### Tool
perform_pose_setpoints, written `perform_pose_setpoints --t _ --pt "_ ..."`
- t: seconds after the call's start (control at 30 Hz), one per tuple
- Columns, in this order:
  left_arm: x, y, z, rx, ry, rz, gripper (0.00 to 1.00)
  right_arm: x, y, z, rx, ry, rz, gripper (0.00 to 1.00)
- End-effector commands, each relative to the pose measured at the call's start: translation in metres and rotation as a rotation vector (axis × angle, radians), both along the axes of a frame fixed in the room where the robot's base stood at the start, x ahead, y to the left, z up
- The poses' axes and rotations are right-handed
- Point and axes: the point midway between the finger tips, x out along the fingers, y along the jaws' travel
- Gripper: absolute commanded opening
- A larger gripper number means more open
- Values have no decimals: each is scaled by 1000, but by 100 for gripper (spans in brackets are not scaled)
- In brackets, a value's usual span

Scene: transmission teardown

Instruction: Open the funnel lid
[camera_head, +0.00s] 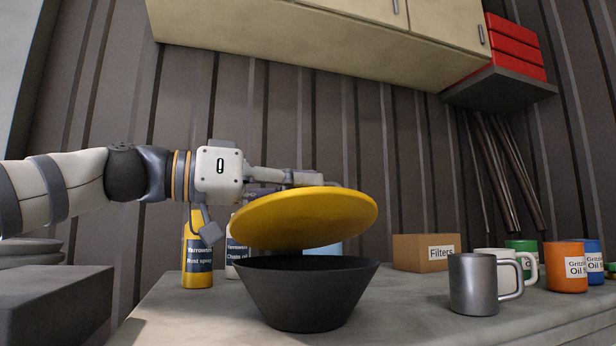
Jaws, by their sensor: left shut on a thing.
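The yellow funnel lid (305,217) is raised and tilted above the black funnel (307,292), its right side higher than its left. A gap shows between the lid and the funnel's rim, and the lid looks clear of it. My left gripper (290,180) reaches in from the left behind the lid and is shut on it. Its fingertips are partly hidden by the lid. My right gripper does not show.
A cabinet (330,38) hangs above.

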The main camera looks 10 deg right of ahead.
Motion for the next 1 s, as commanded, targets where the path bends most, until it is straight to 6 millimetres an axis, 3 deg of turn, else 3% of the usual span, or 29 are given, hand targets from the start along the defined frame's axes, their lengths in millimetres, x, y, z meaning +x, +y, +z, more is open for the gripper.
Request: perform_pose_setpoints --t 0.03,0.4,1.0 --pt "1 1 10 -9 19 5 0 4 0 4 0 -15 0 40" --pt "29 5 19 -47 198 4 0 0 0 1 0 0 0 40" --pt "29 7 28 -58 244 1 0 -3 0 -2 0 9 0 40"
